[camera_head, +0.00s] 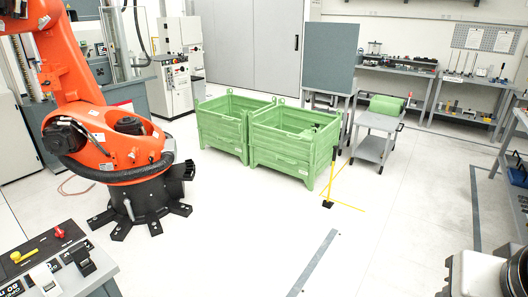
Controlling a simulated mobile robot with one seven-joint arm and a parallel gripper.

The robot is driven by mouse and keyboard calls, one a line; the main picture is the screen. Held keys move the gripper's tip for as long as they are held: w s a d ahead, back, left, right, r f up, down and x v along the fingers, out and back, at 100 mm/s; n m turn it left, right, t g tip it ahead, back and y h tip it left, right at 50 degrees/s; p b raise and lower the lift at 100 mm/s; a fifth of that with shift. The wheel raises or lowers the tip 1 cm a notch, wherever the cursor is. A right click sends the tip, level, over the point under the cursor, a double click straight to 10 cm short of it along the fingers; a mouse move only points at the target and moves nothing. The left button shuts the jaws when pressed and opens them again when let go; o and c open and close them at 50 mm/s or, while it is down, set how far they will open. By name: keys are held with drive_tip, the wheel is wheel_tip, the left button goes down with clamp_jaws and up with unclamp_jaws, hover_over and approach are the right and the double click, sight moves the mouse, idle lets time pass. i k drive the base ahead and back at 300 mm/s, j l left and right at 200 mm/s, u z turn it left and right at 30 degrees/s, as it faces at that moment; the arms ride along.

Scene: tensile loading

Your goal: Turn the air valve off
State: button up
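A control console (97,284) stands at the bottom left, cut off by the picture edge. On its black top is a yellow lever-like handle (24,256), lying roughly along the panel. A small red knob (59,232) stands behind it to the right. I cannot tell from labels which of these is the air valve, or whether it is on or off. A black switch-like part (80,260) and a white one (45,280) sit nearer the front. My gripper is not in view.
A large orange industrial arm (110,140) stands on a black footed base behind the console. Green crates (222,125), a grey cart (376,124) and a yellow-marked post (332,180) stand farther back. The white floor in the middle is clear.

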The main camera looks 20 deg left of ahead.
sight(59, 233)
drive_tip(key=u, duration=2.5)
drive_tip(key=i+l+z, duration=1)
drive_tip(key=i, duration=0.3)
drive_tip(key=i+z, duration=0.35)
drive_tip(key=i, duration=0.3)
drive_tip(key=i+u, duration=0.7)
drive_tip(key=u, duration=0.15)
drive_tip(key=i+l+u, duration=0.2)
drive_tip(key=i+u, duration=0.45)
drive_tip(key=u, duration=0.25)
drive_tip(key=i+u, duration=0.3)
drive_tip(key=u, duration=0.15)
drive_tip(key=i+l+u, duration=0.2)
drive_tip(key=u, duration=0.3)
drive_tip(key=i+l+u, duration=0.15)
drive_tip(key=u, duration=0.25)
drive_tip(key=i+l+u, duration=0.25)
drive_tip(key=u, duration=0.15)
drive_tip(key=i+l+u, duration=0.35)
drive_tip(key=k+j, duration=0.05)
drive_tip(key=k, duration=0.05)
